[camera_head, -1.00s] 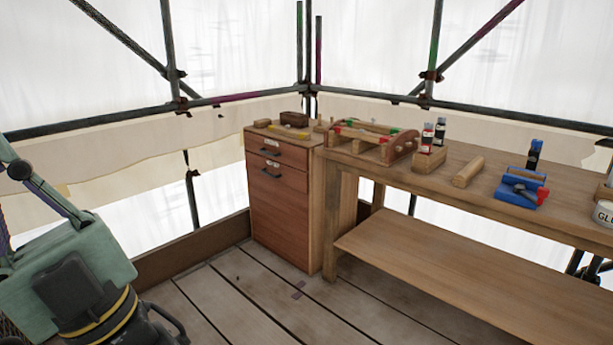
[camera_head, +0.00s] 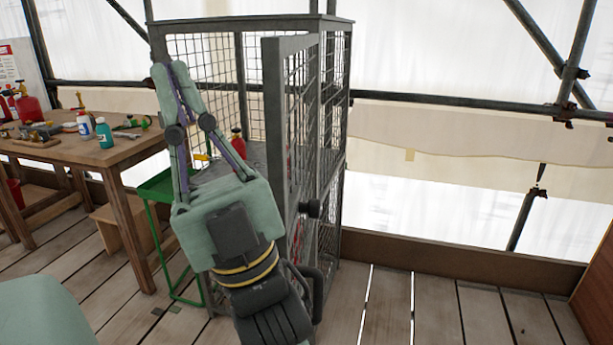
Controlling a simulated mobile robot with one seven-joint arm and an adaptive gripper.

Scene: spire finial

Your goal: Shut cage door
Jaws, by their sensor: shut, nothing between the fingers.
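The mesh cage (camera_head: 340,105) stands at the middle of the view, a tall dark metal frame with wire walls and shelves inside. Its door (camera_head: 274,95) is open and swung out toward me, with a round dark knob (camera_head: 313,208) on its frame. A red container (camera_head: 238,145) shows inside the cage. My gripper (camera_head: 158,76) is raised in front of the cage opening, to the left of the door. Its fingers point up and are shut on nothing. My gripper and wrist hide the lower left of the cage and part of the door.
A wooden workbench (camera_head: 62,152) with bottles, a red can (camera_head: 28,108) and tools stands at the left. A green metal stand (camera_head: 152,215) is between bench and cage. The plank floor (camera_head: 440,310) right of the cage is clear, bounded by a low board (camera_head: 450,258).

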